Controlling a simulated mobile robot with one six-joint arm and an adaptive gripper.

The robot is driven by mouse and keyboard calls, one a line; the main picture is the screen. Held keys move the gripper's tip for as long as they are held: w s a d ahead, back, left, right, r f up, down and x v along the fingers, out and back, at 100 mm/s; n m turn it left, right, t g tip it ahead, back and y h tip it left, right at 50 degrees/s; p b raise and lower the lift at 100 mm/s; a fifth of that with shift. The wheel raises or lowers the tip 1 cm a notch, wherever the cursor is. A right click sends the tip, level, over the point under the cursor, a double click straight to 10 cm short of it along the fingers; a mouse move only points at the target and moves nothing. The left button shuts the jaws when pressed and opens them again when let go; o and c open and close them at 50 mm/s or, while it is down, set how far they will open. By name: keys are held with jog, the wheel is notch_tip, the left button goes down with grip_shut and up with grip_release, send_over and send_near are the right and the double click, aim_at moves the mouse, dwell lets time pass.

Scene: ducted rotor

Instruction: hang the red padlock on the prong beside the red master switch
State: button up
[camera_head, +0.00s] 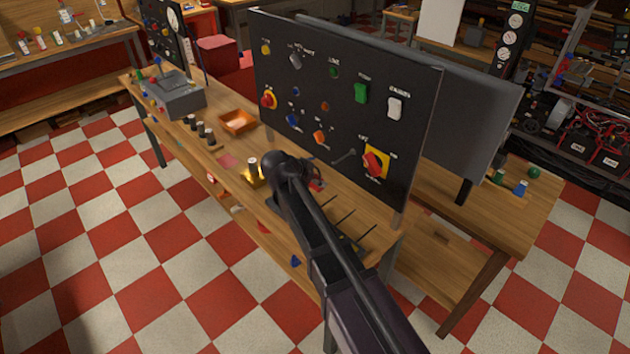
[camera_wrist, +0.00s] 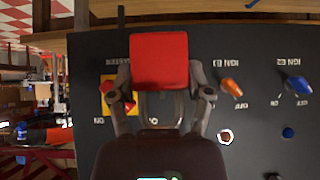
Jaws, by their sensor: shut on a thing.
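The red padlock (camera_wrist: 160,60) is between the two fingers of my gripper (camera_wrist: 162,98), which is shut on it. In the wrist view its red body faces the camera and a grey shackle shows between the fingers. In the head view only a bit of red padlock (camera_head: 318,185) shows beside my gripper (camera_head: 313,174). The red master switch (camera_head: 374,163) sits on a yellow plate low on the black panel. A grey prong (camera_head: 345,157) sticks out left of it. In the wrist view the switch plate (camera_wrist: 106,84) is partly behind the left finger; the prong cannot be made out clearly.
The black panel (camera_head: 290,85) stands upright on the wooden bench and carries several other knobs and switches. An orange tray (camera_head: 238,122), a grey box (camera_head: 178,97) and small dark cylinders stand to the left. Thin dark rods lie on the bench below the panel.

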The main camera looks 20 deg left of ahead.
jog(key=w+d+f+b, duration=0.1)
jog(key=w+d, duration=0.3)
jog(key=w, duration=0.5)
jog(key=shift+f+b, duration=0.25)
jog(key=shift+b, duration=0.1)
dwell(1.3)
jog(key=shift+d+f, duration=0.1)
jog(key=shift+d, duration=0.1)
dwell(0.6)
jog(key=o, duration=1.2)
jog(key=shift+s, duration=0.1)
